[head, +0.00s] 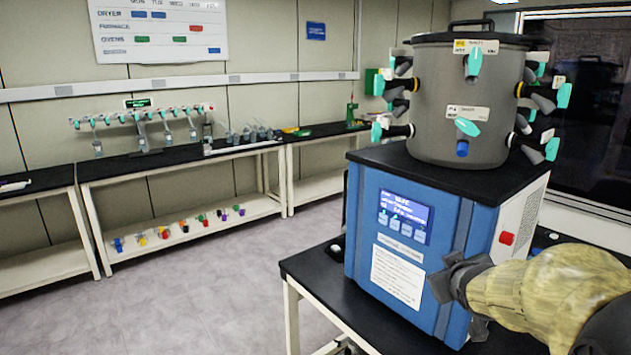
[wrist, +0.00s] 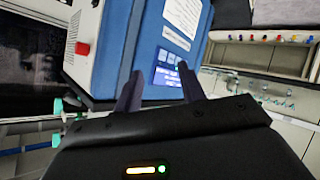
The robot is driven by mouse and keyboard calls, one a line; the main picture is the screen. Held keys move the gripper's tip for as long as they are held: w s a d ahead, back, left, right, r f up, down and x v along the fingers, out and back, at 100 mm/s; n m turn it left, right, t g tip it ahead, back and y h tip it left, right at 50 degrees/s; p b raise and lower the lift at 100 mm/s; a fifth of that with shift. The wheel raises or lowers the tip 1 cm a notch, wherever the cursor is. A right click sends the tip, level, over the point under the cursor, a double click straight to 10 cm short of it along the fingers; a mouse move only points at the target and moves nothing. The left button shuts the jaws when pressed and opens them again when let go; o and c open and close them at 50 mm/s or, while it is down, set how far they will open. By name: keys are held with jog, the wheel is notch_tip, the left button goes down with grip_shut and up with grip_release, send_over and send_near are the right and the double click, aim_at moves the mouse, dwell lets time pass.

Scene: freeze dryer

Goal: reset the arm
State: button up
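My gripper (head: 452,282) is at the lower right in the head view, in front of the right part of the blue front of the freeze dryer (head: 455,235). My arm reaches in from the right edge. In the wrist view the two dark fingers of my gripper (wrist: 160,88) stand apart with nothing between them, and the blue freeze dryer (wrist: 117,45) with its lit screen (wrist: 168,68) lies beyond them. I cannot tell how close the fingertips are to the dryer. The dryer's red switch (head: 507,238) is on its right side.
A grey drum (head: 455,110) with several teal-handled valves stands on the dryer. The dryer sits on a black-topped table (head: 320,273). Benches with glassware (head: 150,160) line the back wall, with colored items (head: 180,226) on a low shelf. The floor (head: 200,290) at left is clear.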

jog(key=s+a+f+m+g+y+p, duration=0.1)
jog(key=s+a+f+g, duration=0.3)
jog(key=s, duration=0.5)
jog(key=s+a+f+m+g+y+p, duration=0.1)
jog(key=s+a+f+m+g, duration=0.1)
jog(key=s+a+f+g, duration=0.3)
jog(key=s+a+f, duration=0.3)
jog(key=s+f, duration=0.1)
jog(key=f, duration=0.2)
jog(key=shift+s+y, duration=0.25)
jog(key=shift+y, duration=0.05)
